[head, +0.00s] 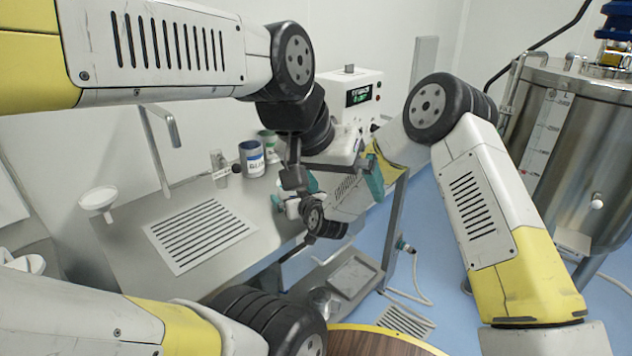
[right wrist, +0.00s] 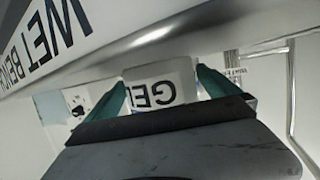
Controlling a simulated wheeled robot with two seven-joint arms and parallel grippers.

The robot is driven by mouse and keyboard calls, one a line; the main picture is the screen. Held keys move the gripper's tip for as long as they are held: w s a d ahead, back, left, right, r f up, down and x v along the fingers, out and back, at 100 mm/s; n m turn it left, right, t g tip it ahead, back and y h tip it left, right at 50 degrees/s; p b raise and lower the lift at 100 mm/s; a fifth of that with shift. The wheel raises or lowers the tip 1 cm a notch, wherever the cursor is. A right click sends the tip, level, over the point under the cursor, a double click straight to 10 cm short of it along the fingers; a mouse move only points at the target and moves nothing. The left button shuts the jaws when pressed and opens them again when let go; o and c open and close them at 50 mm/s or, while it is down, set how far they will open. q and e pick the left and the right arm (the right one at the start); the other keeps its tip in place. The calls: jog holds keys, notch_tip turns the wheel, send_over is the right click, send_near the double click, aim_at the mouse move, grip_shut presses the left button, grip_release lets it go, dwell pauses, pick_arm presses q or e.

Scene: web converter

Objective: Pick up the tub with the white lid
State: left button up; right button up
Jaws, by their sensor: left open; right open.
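A white tub (right wrist: 160,82) with dark GEL lettering, upside down in the picture, shows in the right wrist view. It lies between the two teal fingers of my open right gripper (right wrist: 159,80); I cannot tell whether they touch it. Its lid is not clear there. In the head view a small white piece, probably the tub (head: 292,208), shows at the bench's right end, mostly hidden by my arms.
A grey labelled jar (head: 252,160) and a green-and-white container (head: 268,146) stand behind on the bench. A white instrument (head: 350,92) stands farther back. A slotted plate (head: 200,235) and a white funnel (head: 98,198) are to the left. The bench edge (right wrist: 150,38) runs close to my right gripper.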

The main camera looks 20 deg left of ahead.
jog(key=shift+w+a+f, duration=0.1)
jog(key=shift+w+a, duration=0.05)
jog(key=shift+a, duration=0.1)
jog(key=c, duration=1.6)
jog(key=shift+c, duration=0.7)
jog(key=shift+r, duration=0.25)
